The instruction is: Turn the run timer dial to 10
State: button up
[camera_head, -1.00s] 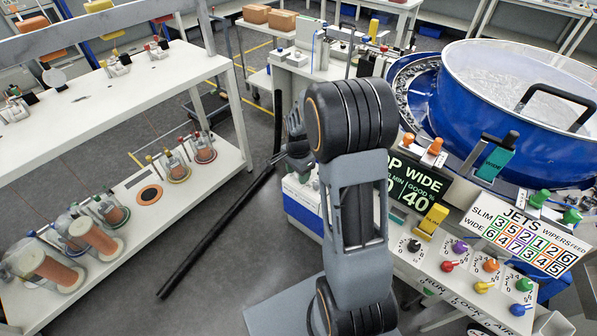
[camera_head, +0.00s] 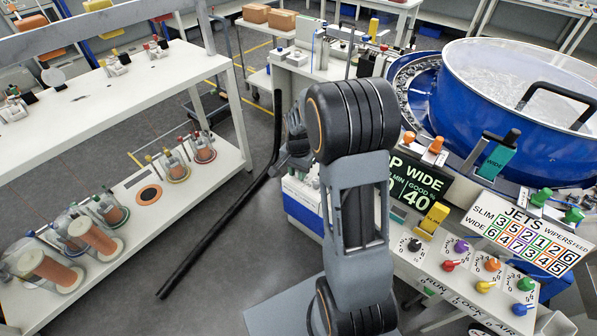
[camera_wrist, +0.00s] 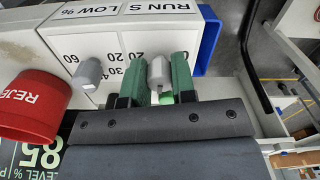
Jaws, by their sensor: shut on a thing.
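The run timer dial is a grey knob (camera_wrist: 157,74) on a white panel, under the lettering "RUN S" in the wrist view. My gripper (camera_wrist: 160,62) has its two green fingers on either side of this knob and is shut on it. Scale numbers such as 20, 30 and 40 show around the fingers. The fingers cover part of the scale, and I cannot read where the knob points. In the head view my arm hides this dial and the fingertips.
A second grey knob (camera_wrist: 88,72) under "LOW" sits left of my fingers. A red "REJE" part (camera_wrist: 33,104) stands close at the left. A blue bin edge (camera_wrist: 208,40) lies right. In the head view a blue bowl (camera_head: 455,105) and coloured knobs stand right of my arm.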

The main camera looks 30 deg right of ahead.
jog(key=shift+n, duration=0.6)
jog(key=o, duration=0.9)
jog(key=shift+r, duration=0.1)
notch_tip(320, 180, up, 14)
jog(key=shift+f, duration=0.15)
